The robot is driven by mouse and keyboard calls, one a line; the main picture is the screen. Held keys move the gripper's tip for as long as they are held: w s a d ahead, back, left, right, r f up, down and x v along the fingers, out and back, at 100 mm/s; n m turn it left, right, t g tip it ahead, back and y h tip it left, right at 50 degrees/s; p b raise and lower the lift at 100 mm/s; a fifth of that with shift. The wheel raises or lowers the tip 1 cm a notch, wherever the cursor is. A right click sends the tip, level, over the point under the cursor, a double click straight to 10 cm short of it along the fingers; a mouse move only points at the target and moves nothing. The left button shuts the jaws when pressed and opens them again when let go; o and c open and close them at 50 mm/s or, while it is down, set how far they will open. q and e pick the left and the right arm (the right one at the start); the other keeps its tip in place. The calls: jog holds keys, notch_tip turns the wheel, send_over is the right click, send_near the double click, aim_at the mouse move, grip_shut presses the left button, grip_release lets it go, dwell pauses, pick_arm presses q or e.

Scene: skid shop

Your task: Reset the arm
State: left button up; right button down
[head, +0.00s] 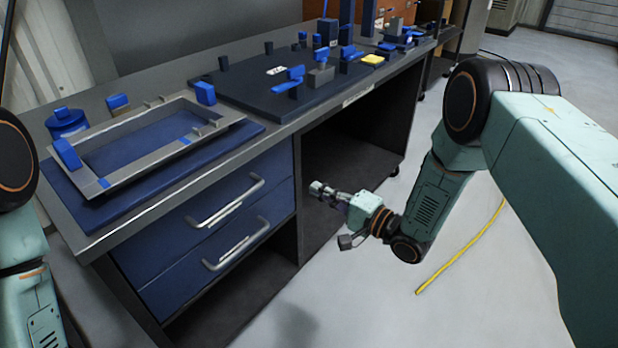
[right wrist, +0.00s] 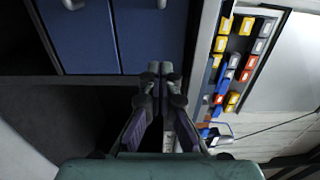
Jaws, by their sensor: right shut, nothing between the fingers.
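My right arm comes in from the right in the head view. Its gripper (head: 322,190) is shut and empty, in the air in front of the bench's open bay, to the right of the blue drawers. In the right wrist view the same gripper (right wrist: 160,70) shows its two fingers together with nothing between them. My left arm shows only in part at the left edge of the head view, and its gripper is out of the picture.
The workbench (head: 270,130) carries a grey frame on a blue plate (head: 80,197) and a dark fixture board (head: 245,92). Blue drawers (head: 150,250) have protruding handles. A yellow cable (head: 460,250) lies on the floor. Coloured bins (right wrist: 240,60) show in the right wrist view.

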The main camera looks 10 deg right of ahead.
jog(key=s+d+f+n+g+h, duration=0.2)
jog(key=s+f+n+g+h, duration=0.15)
jog(key=s+f, duration=0.3)
jog(key=s+d+f+n+g+h, duration=0.2)
jog(key=s+f+n+h, duration=0.15)
jog(key=s+f, duration=0.3)
jog(key=s+d+n+g+h+p, duration=0.2)
jog(key=s+g, duration=0.6)
jog(key=s, duration=1.9)
jog(key=shift+s+n+g+h+p, duration=0.4)
jog(key=shift+n+h+p, duration=0.15)
jog(key=shift+h, duration=0.45)
jog(key=shift+d, duration=0.1)
